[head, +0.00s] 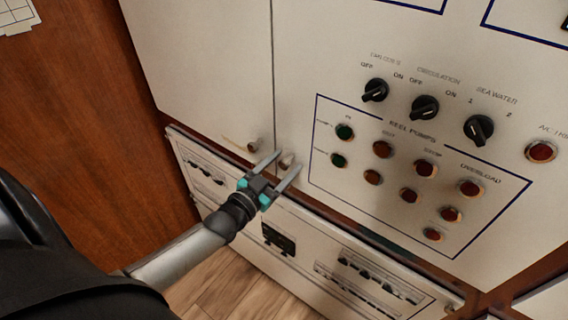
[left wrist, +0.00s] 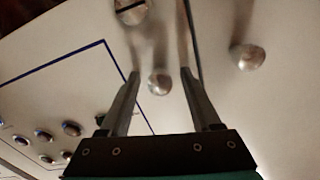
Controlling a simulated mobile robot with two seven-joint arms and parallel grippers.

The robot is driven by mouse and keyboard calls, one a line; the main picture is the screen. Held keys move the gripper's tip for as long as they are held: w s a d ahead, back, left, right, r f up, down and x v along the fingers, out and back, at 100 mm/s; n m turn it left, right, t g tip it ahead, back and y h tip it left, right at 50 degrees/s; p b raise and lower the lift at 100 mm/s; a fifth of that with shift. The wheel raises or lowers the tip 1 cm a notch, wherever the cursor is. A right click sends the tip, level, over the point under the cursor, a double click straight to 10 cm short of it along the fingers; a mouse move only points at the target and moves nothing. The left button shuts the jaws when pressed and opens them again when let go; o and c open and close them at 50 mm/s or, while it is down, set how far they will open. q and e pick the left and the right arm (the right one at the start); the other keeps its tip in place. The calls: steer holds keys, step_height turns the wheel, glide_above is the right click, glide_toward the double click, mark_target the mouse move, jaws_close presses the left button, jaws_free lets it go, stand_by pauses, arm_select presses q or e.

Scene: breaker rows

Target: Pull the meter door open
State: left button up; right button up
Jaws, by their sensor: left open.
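A cream cabinet panel with switches and lamps (head: 330,70) fills the right of the head view; no label marks it as the meter door. A small round metal knob (head: 287,160) sits at its lower left corner and also shows in the left wrist view (left wrist: 160,83). My left gripper (head: 278,162) is open, its two fingers pointing at the panel. In the left wrist view the knob appears between the fingertips (left wrist: 160,75), with clear space on both sides. The panel looks shut, flush along its left seam. My right gripper is not in view.
A plain cream panel (head: 200,60) lies left of the seam, with its own knob (head: 254,145), close to my left gripper. Black rotary switches (head: 424,108) stick out to the right. A lower panel (head: 320,262) holds breaker rows. A wooden wall (head: 85,110) stands left.

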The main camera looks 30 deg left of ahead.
arm_select(q)
steer(key=shift+w, duration=0.15)
jaws_close()
stand_by(0.5)
stand_by(0.9)
